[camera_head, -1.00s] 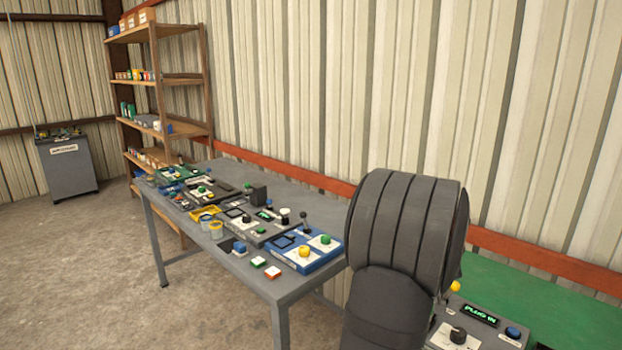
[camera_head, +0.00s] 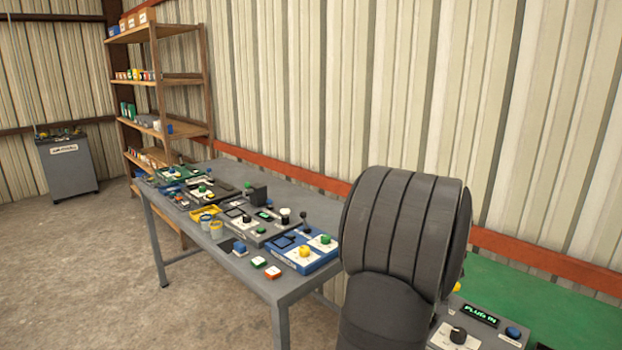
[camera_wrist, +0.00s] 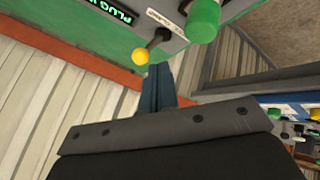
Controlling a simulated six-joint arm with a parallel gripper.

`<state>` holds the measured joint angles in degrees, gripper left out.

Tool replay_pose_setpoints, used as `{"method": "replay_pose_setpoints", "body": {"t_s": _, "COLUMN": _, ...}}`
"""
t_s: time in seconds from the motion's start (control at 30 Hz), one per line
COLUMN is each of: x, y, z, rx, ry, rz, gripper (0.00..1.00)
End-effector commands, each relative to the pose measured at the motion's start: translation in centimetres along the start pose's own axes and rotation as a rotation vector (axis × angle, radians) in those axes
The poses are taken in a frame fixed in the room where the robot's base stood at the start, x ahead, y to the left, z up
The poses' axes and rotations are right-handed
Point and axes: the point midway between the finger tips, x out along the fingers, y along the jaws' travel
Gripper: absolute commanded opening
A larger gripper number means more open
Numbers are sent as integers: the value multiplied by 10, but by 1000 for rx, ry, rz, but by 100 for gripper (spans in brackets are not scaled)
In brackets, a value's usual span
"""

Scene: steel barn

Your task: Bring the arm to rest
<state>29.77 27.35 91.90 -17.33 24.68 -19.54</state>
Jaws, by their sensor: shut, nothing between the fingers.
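My arm (camera_head: 405,235) stands in the right half of the head view as a large dark grey ribbed link, in front of the wall and the right end of the grey table. It hides part of a green-topped bench. My gripper does not show in the head view. In the wrist view my gripper (camera_wrist: 156,72) is shut, its blue-grey fingers together with nothing between them. The fingertips appear close to a yellow-knobbed lever (camera_wrist: 141,57) on a panel; I cannot tell whether they touch it.
A grey table (camera_head: 258,282) holds several control boxes, buttons and small pots. The green bench (camera_head: 545,290) carries a grey panel (camera_head: 475,328) reading "PLUG IN". A green knob (camera_wrist: 204,18) is near my gripper in the wrist view.

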Motion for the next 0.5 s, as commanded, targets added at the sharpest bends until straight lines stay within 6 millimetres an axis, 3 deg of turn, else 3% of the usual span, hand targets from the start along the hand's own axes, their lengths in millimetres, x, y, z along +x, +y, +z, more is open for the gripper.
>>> {"method": "replay_pose_setpoints", "body": {"t_s": 0.27, "x": 41, "y": -2, "z": -11, "rx": 0, "ry": -5, "rz": -3, "gripper": 0}}
{"method": "replay_pose_setpoints", "body": {"t_s": 0.43, "x": 67, "y": 16, "z": -7, "rx": 0, "ry": -11, "rz": -7, "gripper": 0}}
{"method": "replay_pose_setpoints", "body": {"t_s": 0.5, "x": 61, "y": 29, "z": -1, "rx": 3, "ry": -9, "rz": -4, "gripper": 0}}
